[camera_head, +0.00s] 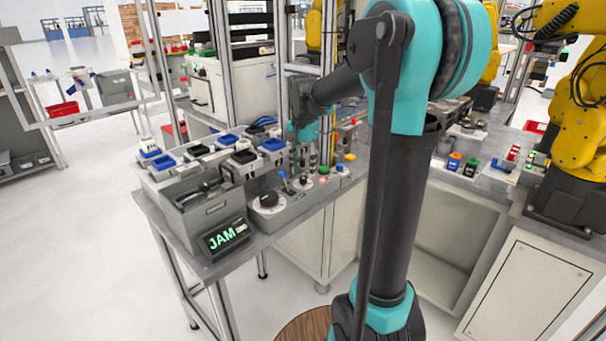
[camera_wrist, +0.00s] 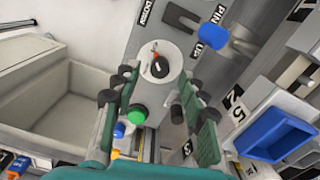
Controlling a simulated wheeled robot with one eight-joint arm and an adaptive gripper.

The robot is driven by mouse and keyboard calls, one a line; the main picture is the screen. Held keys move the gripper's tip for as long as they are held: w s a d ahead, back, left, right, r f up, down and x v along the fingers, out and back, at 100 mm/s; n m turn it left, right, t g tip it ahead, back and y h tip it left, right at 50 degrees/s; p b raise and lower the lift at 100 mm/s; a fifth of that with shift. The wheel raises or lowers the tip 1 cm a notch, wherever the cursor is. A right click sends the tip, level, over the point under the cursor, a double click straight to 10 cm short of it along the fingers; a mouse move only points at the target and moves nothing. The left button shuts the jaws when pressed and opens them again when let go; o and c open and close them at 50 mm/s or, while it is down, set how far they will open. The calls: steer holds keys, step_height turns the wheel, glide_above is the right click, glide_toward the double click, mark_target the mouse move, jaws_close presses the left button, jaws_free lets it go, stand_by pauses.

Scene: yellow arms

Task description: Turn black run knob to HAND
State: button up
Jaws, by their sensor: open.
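A grey round post (camera_wrist: 152,78) with a small black knob (camera_wrist: 160,67) and a red mark on its top shows in the wrist view. My gripper (camera_wrist: 158,88) is open, with one finger on each side of this post; I cannot tell whether either finger touches it. In the head view my gripper (camera_head: 308,150) points down over the back of the control panel, partly hidden among the parts there. A larger black knob (camera_head: 267,200) on a white disc sits at the panel's front left. I cannot read a RUN or HAND label in either view.
A blue-tipped lever (camera_wrist: 213,38) stands by UP and DOWN labels. A green button (camera_wrist: 137,117) lies below the post. Blue trays (camera_wrist: 275,135) are at the right. A display (camera_head: 224,238) reads JAM. Yellow robot arms (camera_head: 580,140) stand at the far right.

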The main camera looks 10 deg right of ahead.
mark_target(303, 180)
steer(key=shift+f, duration=1.15)
steer(key=shift+c, duration=0.6)
jaws_close()
